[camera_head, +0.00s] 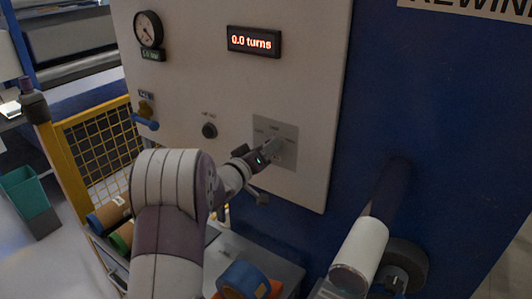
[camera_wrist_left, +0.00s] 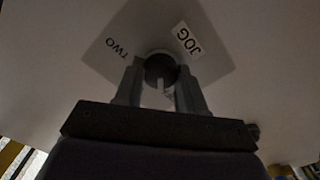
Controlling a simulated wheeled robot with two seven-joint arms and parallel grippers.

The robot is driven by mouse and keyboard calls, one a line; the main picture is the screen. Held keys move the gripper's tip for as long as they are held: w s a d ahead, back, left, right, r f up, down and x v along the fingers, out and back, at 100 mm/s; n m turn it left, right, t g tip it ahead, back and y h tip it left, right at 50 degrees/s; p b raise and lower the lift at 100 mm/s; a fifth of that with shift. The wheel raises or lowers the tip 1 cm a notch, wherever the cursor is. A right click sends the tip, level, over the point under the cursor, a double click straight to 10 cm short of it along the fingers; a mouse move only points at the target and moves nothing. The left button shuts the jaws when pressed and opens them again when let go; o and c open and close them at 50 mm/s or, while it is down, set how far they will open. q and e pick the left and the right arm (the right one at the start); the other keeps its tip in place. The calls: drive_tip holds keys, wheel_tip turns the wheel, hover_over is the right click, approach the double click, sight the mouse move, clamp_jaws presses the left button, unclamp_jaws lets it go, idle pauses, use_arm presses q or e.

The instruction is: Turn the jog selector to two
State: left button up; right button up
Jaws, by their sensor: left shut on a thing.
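The jog selector is a dark round knob (camera_wrist_left: 160,68) on a grey square plate (camera_head: 288,130) on the white panel. A light pointer bar shows on the knob between the fingers. My left gripper (camera_head: 272,147) is at the plate, its fingers (camera_wrist_left: 160,90) on either side of the knob and shut on it. In the head view the gripper covers most of the knob. My right gripper is not in view.
The white panel (camera_head: 200,70) also carries a gauge (camera_head: 148,29), a display reading "0.0 turns" (camera_head: 253,41), a black button (camera_head: 209,131) and a blue-handled valve (camera_head: 146,122). A white roll (camera_head: 359,252) juts out at lower right. A yellow mesh guard (camera_head: 98,143) stands left.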

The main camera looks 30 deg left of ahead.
use_arm(q)
drive_tip(key=shift+d+r+m+b, duration=0.1)
drive_tip(key=shift+d+m+b, duration=0.05)
drive_tip(key=shift+m+b, duration=9.6)
drive_tip(key=m+p, duration=0.2)
drive_tip(key=m, duration=0.1)
drive_tip(key=o, duration=0.8)
drive_tip(key=shift+o, duration=1.3)
